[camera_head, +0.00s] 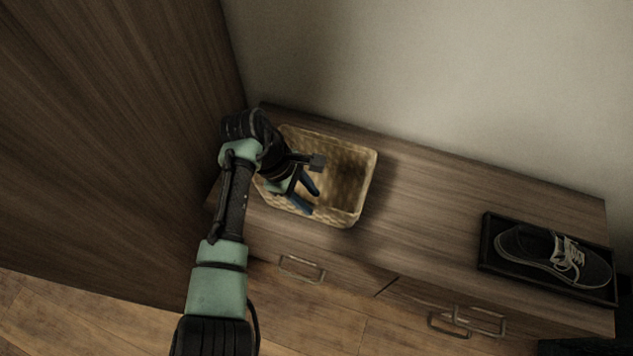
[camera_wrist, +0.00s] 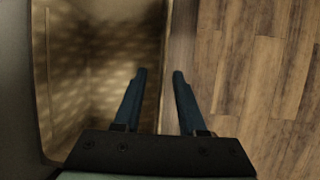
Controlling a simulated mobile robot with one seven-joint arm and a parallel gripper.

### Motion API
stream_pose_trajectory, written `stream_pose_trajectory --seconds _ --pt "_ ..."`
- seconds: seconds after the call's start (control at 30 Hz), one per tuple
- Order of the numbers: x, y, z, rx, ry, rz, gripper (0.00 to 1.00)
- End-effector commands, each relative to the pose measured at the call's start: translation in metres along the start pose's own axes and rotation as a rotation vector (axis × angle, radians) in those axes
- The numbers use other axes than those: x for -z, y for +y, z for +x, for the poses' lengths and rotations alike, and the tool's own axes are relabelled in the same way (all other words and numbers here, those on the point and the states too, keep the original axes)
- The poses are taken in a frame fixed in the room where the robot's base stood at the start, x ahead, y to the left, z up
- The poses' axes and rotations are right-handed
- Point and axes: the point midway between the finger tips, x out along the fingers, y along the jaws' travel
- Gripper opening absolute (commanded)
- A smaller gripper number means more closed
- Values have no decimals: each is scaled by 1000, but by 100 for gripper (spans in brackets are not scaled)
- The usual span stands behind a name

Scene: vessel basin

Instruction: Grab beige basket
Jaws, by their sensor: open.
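The beige woven basket (camera_head: 352,188) stands upright on the left part of a low wooden cabinet. It looks empty, and my arm hides its left part. My gripper (camera_head: 313,197) is over the basket's front left area, with its fingers apart. In the wrist view my gripper (camera_wrist: 159,75) is open, and the basket (camera_wrist: 88,75) fills the left side. The basket's front wall runs between the two fingers, one finger on the inner side and one on the outer side. I cannot tell whether either finger touches it.
The cabinet top (camera_head: 430,205) is clear right of the basket. A black tray (camera_head: 485,247) with a dark sneaker (camera_head: 550,255) lies at the right end. A tall wooden panel (camera_head: 110,130) stands close on the left, and a wall (camera_head: 450,80) is behind. Drawer handles (camera_head: 302,269) face the front.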

Motion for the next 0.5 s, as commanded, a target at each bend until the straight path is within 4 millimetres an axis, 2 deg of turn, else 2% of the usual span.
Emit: stream_pose_trajectory --seconds 0.17,0.4,0.5 --pt "1 -1 13 0 1 1 41" --pt "4 -5 49 0 2 1 41" --pt "3 -5 58 0 2 2 41"
